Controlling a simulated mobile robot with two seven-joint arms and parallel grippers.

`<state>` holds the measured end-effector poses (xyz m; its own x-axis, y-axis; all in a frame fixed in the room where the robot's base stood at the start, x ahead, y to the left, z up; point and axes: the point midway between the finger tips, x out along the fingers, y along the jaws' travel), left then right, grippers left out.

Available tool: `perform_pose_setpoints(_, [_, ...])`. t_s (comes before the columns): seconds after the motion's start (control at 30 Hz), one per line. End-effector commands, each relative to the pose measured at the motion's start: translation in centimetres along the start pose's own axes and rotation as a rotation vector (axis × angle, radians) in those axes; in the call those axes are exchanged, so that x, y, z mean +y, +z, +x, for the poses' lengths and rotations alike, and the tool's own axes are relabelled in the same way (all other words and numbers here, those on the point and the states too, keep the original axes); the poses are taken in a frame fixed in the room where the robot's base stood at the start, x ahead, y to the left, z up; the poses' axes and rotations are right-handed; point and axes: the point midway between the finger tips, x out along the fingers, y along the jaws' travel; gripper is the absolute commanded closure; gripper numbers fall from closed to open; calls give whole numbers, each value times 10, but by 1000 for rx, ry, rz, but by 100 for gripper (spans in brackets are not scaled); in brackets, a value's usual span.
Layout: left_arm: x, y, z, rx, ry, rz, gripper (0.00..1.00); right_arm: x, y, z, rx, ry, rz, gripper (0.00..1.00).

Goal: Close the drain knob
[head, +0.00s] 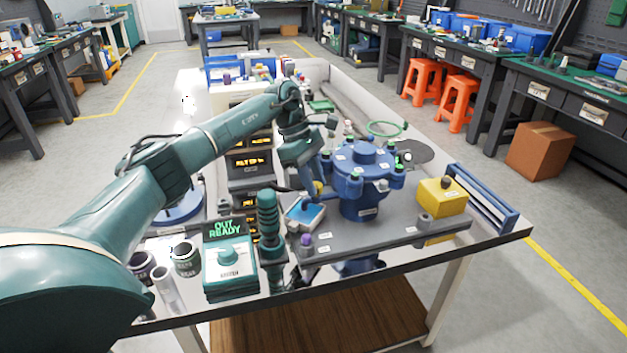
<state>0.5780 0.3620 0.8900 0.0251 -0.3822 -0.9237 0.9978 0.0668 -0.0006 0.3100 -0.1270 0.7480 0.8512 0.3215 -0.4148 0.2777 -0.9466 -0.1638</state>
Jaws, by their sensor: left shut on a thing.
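My left gripper (314,184) reaches in from the left and points down at the left side of the blue lidded vessel (362,178). It is shut on a small yellowish knob (319,188), which looks like the drain knob. The knob is mostly hidden by the fingers, so how far it is turned cannot be told. A small tray with a light blue inside (305,214) sits just below the gripper, at the foot of the vessel. My right gripper is not in view.
A control box reading "OUT READY" (229,260) and a ribbed teal post (269,235) stand in front, left of the vessel. A yellow block (443,200) and blue rack (483,196) are at the right. A purple-topped knob (306,240) is at the plate's front left corner.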

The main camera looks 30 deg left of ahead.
Motion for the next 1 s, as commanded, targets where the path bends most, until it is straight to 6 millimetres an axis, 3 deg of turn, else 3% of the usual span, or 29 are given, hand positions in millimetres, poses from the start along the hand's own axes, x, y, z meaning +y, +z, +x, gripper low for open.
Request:
perform_pose_setpoints(0.37, [0, 0, -1, 0, 1, 6, 94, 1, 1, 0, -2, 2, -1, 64])
perform_pose_setpoints(0.4, [0, 0, -1, 0, 1, 6, 69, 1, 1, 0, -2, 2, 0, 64])
perform_pose_setpoints(0.63, [0, 0, 0, 0, 0, 4, 50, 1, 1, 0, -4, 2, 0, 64])
perform_pose_setpoints(0.87, [0, 0, -1, 0, 0, 3, 49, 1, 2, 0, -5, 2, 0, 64])
perform_pose_setpoints(1.0, [1, 0, -11, 0, 3, 3, 49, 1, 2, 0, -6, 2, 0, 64])
